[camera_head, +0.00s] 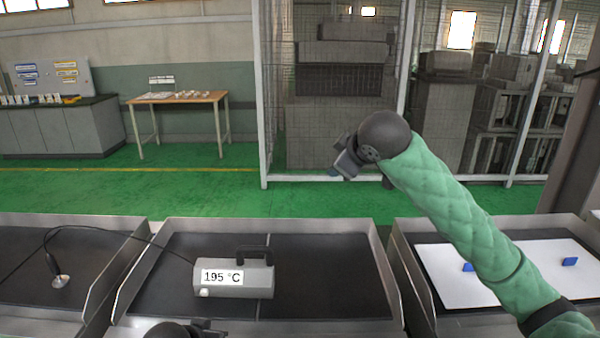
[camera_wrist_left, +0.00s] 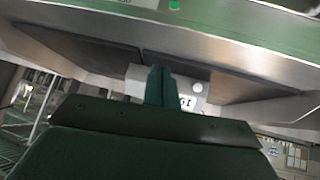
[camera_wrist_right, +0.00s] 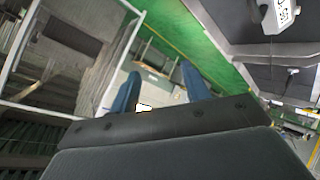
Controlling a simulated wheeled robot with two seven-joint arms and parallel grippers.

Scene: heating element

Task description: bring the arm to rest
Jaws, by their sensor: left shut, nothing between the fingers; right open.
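My right arm reaches up from the lower right in the head view, with a green padded sleeve. Its gripper (camera_head: 345,162) is raised above and beyond the trays, in front of the mesh cage. In the right wrist view the two blue fingers (camera_wrist_right: 162,88) stand apart with nothing between them. My left gripper (camera_head: 203,327) shows only in part at the bottom edge of the head view, in front of the middle tray. In the left wrist view its fingers (camera_wrist_left: 160,86) are pressed together and empty. The fingers partly overlap the grey heater there.
The grey heater (camera_head: 235,287), reading 195 °C, sits in the middle tray (camera_head: 330,312). Its cable runs to a probe (camera_head: 60,281) in the left tray (camera_head: 100,245). The right tray (camera_head: 405,262) holds a white board (camera_head: 445,262) with blue blocks (camera_head: 569,262).

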